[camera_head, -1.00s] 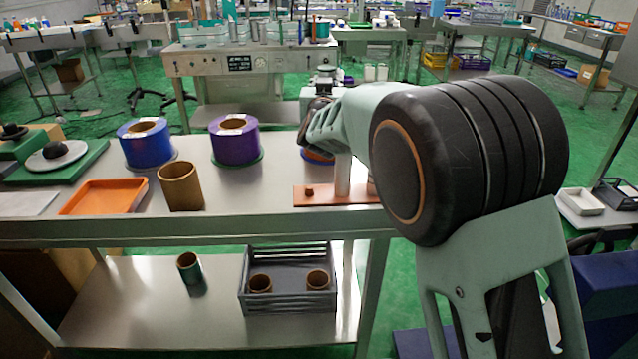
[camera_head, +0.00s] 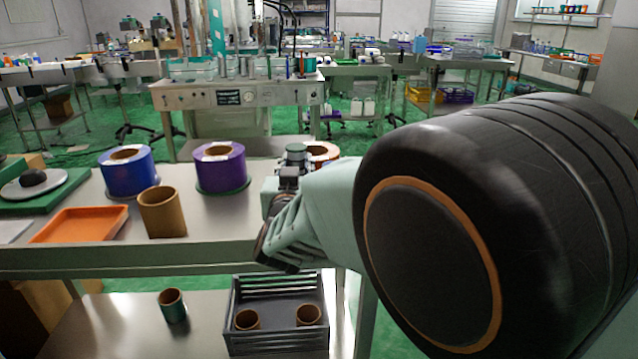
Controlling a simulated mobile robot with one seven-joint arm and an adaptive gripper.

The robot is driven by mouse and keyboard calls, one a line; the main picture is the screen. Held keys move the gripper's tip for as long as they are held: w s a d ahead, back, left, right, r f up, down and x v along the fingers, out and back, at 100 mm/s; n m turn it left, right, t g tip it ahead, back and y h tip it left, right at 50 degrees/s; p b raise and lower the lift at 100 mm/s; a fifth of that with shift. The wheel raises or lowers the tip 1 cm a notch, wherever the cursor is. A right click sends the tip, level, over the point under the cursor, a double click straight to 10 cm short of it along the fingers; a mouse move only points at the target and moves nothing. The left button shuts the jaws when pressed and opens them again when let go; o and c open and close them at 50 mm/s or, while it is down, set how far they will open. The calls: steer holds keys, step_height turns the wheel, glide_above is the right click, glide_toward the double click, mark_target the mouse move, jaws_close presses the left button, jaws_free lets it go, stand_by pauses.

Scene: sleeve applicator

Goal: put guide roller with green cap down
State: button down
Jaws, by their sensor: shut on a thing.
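My gripper's jaws do not show; my forearm and wrist hide them at the right end of the table, so what they hold is hidden too. I cannot make out a guide roller with a green cap. My wrist, with a grey block and a round grey-green top, is above the table's right end, in front of an orange-sided spool (camera_head: 322,152). The copper-coloured plate with an upright post is hidden behind my arm.
On the table (camera_head: 215,215) are a blue spool (camera_head: 128,180), a purple spool (camera_head: 221,175), a brown tube (camera_head: 162,214) and an orange tray (camera_head: 80,224). The lower shelf (camera_head: 115,325) bears a brown-and-green tube (camera_head: 173,306) and a grey crate (camera_head: 275,343) with two tubes.

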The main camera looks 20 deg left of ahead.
steer(key=f, duration=0.2)
steer(key=f+b, duration=0.1)
steer(key=f, duration=0.1)
steer(key=shift+s, duration=0.4)
steer(key=c, duration=1.6)
jaws_free()
steer(key=shift+o, duration=0.3)
steer(key=shift+s+d, duration=0.1)
steer(key=p+v, duration=0.1)
steer(key=v, duration=1)
steer(key=shift+s+d+p, duration=0.15)
steer(key=shift+s+p, duration=0.2)
steer(key=shift+p, duration=0.05)
